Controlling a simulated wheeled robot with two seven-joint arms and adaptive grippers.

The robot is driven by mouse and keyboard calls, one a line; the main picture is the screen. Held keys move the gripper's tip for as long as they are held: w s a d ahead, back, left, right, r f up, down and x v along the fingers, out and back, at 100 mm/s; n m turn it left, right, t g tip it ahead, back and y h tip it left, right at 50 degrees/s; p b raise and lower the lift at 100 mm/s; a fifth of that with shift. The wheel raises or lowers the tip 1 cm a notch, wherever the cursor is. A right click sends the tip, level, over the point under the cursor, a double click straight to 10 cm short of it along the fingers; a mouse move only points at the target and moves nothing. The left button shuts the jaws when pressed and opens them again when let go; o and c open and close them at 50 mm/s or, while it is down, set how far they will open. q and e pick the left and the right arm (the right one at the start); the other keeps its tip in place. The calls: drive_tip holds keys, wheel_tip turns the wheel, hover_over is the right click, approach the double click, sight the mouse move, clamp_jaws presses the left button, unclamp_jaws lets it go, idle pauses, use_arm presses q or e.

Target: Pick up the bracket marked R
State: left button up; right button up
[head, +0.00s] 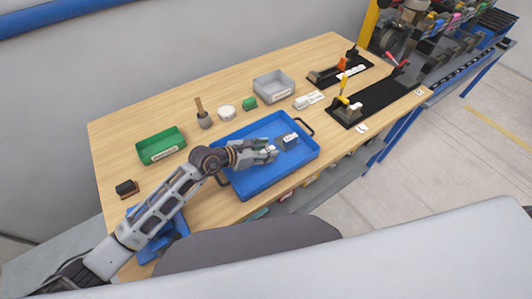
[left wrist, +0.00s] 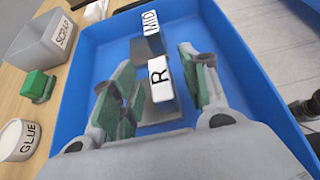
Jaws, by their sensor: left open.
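The bracket marked R (left wrist: 160,80) is grey with a white label and stands in the blue tray (head: 262,183). In the left wrist view it is between the two green-padded fingers of my left gripper (left wrist: 157,66), which is open. A gap shows beside the bracket, and I cannot tell if either finger touches it. In the head view my left gripper (head: 271,150) is low over the tray and largely hides this bracket. A second bracket, marked MID (left wrist: 150,22), stands just beyond it in the tray and also shows in the head view (head: 290,140). My right gripper is not in view.
The tray walls surround the brackets. A grey SCRAP bin (head: 273,87), a green block (head: 249,102), a GLUE pot (head: 227,113) and a brush in a holder (head: 204,120) stand behind the tray. A green bin (head: 160,146) is at left. Black fixtures (head: 380,98) are at right.

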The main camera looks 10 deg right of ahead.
sight(265, 151)
use_arm(q)
clamp_jaws()
drive_tip(key=shift+r, duration=0.2)
idle(0.3)
wheel_tip(265, 151, up, 10)
drive_tip(key=b, duration=0.1)
idle(0.5)
drive_tip(key=shift+f, duration=0.1)
